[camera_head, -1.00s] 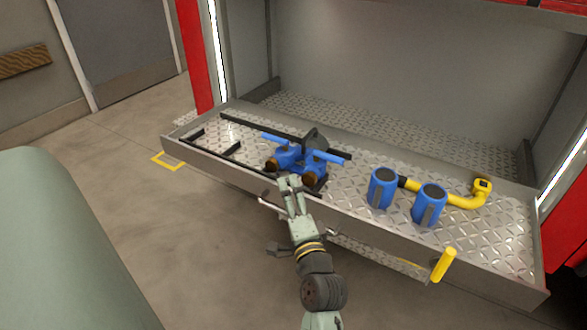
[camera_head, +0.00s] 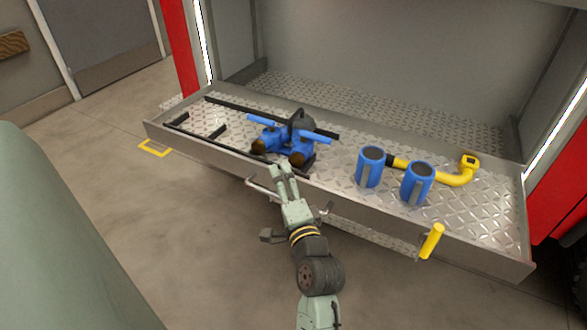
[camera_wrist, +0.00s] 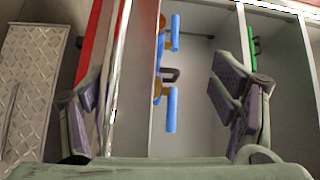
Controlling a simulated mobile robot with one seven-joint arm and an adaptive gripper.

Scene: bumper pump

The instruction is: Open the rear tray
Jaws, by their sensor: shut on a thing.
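The rear tray (camera_head: 345,205) is a wide metal drawer with a diamond-plate floor, standing out from the grey compartment. A thin metal handle bar (camera_head: 263,189) runs along its front wall, left of the middle. My gripper (camera_head: 280,170) is at this bar, shut on it, with its fingers pointing up toward the tray's front rim. The fingers and wrist hide part of the bar. In the wrist view, my two fingers (camera_wrist: 165,105) show on either side of the picture, and the grip on the bar is not clear there.
On the tray are a blue pump-like device (camera_head: 285,143), two blue cylinders (camera_head: 370,168) (camera_head: 416,185), a yellow pipe (camera_head: 455,178) and black rails (camera_head: 218,131). A yellow grip (camera_head: 432,241) stands at the tray's front right. Open floor (camera_head: 180,240) lies in front.

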